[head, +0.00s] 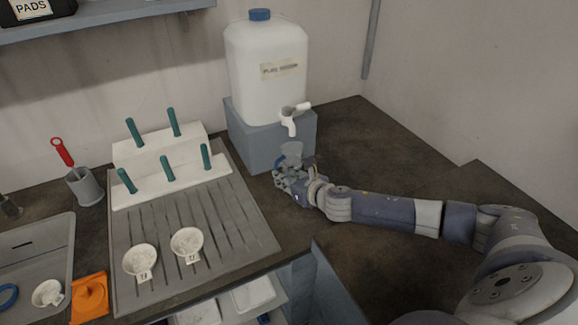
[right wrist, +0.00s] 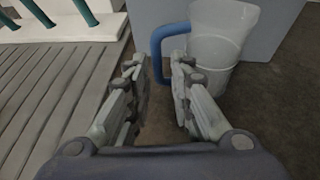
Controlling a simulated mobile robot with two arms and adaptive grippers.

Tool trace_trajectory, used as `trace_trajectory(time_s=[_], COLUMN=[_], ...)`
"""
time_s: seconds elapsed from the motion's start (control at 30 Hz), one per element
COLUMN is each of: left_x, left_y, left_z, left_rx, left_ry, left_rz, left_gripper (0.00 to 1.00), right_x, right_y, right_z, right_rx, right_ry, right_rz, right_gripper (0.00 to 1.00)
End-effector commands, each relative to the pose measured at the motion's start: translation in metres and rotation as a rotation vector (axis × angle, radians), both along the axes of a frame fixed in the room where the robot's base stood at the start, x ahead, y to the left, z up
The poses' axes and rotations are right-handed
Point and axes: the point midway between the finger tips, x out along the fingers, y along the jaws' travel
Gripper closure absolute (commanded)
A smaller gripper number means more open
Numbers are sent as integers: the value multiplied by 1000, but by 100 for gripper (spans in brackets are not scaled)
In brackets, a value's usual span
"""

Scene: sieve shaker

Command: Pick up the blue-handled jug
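The blue-handled jug (right wrist: 222,48) is a clear, whitish vessel standing upright on the dark counter. Its blue handle (right wrist: 157,52) faces left in the right wrist view. In the head view the jug (head: 291,152) is below the tap, in front of the grey block, its lower part hidden by my right gripper (head: 284,180). In the wrist view my right gripper (right wrist: 160,85) is open, with the handle showing in the gap between its fingertips. The right finger overlaps the jug's side in the picture; I cannot tell if they touch. My left gripper is not in view.
A white water container (head: 266,75) with a tap (head: 290,122) stands on a grey block (head: 262,133), close above the jug. A ribbed drainboard (head: 215,225) with white dishes and a white peg rack (head: 165,190) lie left. The counter (head: 355,140) right of the block is clear.

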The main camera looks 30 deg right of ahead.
Motion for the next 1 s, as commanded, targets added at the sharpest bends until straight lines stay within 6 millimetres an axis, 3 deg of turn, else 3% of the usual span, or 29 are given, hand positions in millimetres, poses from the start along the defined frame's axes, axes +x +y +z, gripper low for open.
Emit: trace_trajectory(time_s=[0.33, 0.7, 0.8, 1.0], left_x=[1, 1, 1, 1], left_y=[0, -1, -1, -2], left_z=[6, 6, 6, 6], left_rx=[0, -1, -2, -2], left_ry=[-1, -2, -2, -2], left_rz=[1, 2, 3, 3], left_gripper=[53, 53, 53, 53], right_x=[38, 43, 43, 43], right_y=[7, 7, 7, 7], right_z=[-13, -17, -17, -15], right_rx=[3, 1, 1, 0], right_ry=[-1, 1, 1, -2], right_rz=[-1, 0, 0, 0], right_gripper=[79, 79, 100, 100])
